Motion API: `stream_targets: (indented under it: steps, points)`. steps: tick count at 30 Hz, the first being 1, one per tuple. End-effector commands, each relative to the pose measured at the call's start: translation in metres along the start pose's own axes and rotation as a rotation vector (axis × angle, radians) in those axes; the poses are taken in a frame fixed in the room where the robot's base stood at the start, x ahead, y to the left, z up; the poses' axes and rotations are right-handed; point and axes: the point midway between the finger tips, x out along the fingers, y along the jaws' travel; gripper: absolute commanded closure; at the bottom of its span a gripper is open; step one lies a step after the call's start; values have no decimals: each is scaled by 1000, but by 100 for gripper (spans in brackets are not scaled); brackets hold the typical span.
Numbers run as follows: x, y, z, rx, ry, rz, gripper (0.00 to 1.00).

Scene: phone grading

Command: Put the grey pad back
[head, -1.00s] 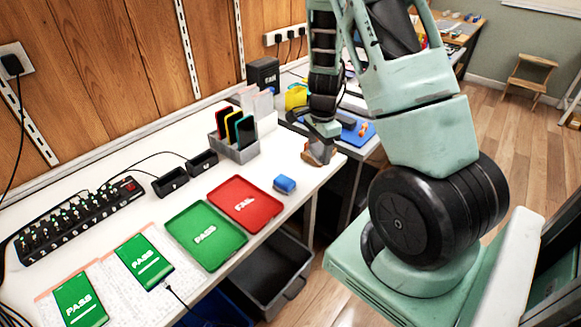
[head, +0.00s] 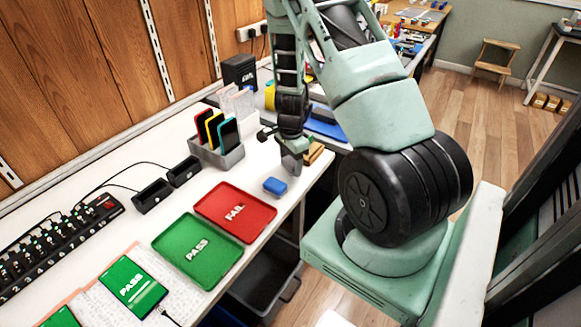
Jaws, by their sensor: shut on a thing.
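My gripper (head: 291,148) is in the head view, pointing down over the far right end of the white bench. It is shut on a small grey piece (head: 293,164), which looks like the grey pad. The arm and fingers partly hide it, and I cannot tell whether it touches the bench top. A tan block (head: 314,154) shows just right of the gripper, at the bench edge. A blue block (head: 275,186) lies on the bench in front of the gripper, apart from it.
A grey rack (head: 218,158) holding several phones stands left of the gripper. A red FAIL tray (head: 232,196) and a green PASS tray (head: 180,262) lie nearer. The bench (head: 262,160) is bare around the blue block. A dark bin (head: 268,283) is below.

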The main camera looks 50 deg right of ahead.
Motion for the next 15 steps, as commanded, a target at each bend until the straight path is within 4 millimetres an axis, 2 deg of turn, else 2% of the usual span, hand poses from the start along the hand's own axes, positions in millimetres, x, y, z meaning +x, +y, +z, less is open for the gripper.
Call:
stream_targets:
  steps: [1, 4, 15]
  points:
    - [9, 1, 0, 2, -1, 3, 67]
    - [19, 0, 0, 0, -1, 1, 67]
    - [24, 0, 0, -1, 0, 0, 67]
